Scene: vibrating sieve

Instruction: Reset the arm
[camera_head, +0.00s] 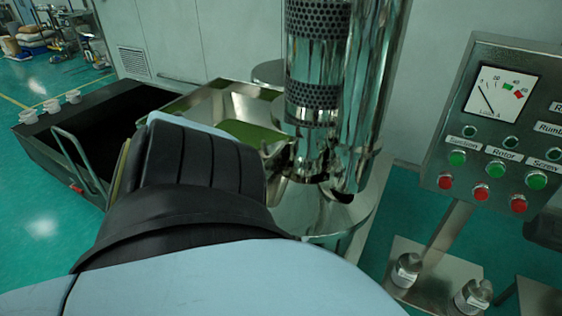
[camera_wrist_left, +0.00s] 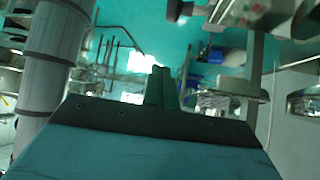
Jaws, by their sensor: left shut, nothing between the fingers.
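My left arm fills the lower middle of the head view, with a pale blue link and a black ribbed joint. Its gripper is hidden there behind the arm. In the left wrist view my left gripper (camera_wrist_left: 160,88) is shut, its fingers together with nothing between them. It points out over the teal floor, apart from the machinery. My right gripper is in neither view.
A steel machine column with perforated bands (camera_head: 317,60) stands close behind my arm. A control panel (camera_head: 497,130) with green and red buttons is at right. A dark open bin (camera_head: 45,145) with white cups on its rim is at left. Open floor (camera_head: 40,235) lies at lower left.

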